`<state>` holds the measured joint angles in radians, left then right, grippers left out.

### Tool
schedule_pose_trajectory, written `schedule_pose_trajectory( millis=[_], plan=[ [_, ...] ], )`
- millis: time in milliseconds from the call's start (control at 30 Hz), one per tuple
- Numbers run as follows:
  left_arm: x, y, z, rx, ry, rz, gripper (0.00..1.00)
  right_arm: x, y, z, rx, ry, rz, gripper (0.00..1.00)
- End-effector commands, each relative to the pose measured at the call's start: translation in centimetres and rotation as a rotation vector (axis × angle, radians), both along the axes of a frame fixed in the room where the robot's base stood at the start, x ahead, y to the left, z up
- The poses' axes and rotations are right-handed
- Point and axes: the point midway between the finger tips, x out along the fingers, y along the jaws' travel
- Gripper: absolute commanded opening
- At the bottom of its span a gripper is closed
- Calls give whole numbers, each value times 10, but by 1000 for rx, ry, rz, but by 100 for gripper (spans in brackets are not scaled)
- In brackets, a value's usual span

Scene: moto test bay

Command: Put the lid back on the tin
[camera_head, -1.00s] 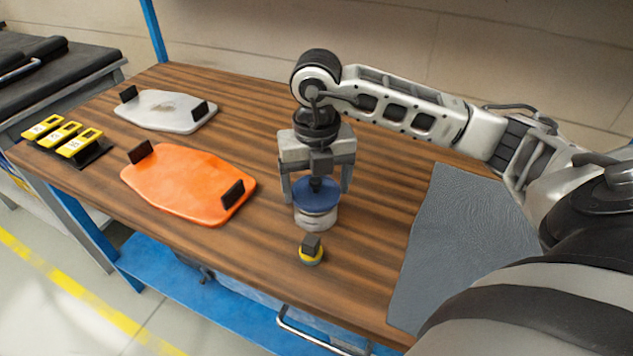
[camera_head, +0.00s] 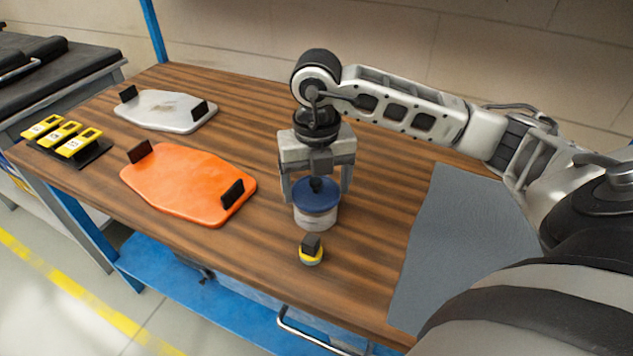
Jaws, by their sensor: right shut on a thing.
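The tin (camera_head: 316,219) is a short, pale grey-white cylinder standing upright on the wooden table. The blue lid (camera_head: 318,197) lies flat over the top of the tin, with a dark knob at its middle. My right gripper (camera_head: 317,184) points straight down from above and is shut on the lid's knob. From this view the lid looks level and in line with the tin; I cannot tell whether it is fully seated. My left gripper is not in view.
A small yellow piece with a black block (camera_head: 311,251) stands just in front of the tin. An orange panel (camera_head: 180,190) and a grey panel (camera_head: 160,108), both with black handles, lie to the left. Several yellow devices (camera_head: 62,135) sit at the left edge. A grey mat (camera_head: 455,240) lies right.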

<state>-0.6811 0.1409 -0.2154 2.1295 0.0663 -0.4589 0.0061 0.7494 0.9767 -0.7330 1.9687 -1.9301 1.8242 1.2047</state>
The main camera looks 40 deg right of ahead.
Motion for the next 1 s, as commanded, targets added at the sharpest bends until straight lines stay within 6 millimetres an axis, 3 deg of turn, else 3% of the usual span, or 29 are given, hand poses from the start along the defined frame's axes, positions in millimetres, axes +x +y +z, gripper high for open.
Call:
schedule_pose_trajectory(
  millis=[967,1000],
  plan=[
    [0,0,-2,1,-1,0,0,0,0,-2,0,0,0,58],
    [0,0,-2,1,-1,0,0,0,0,-2,0,0,0,88]
  ],
)
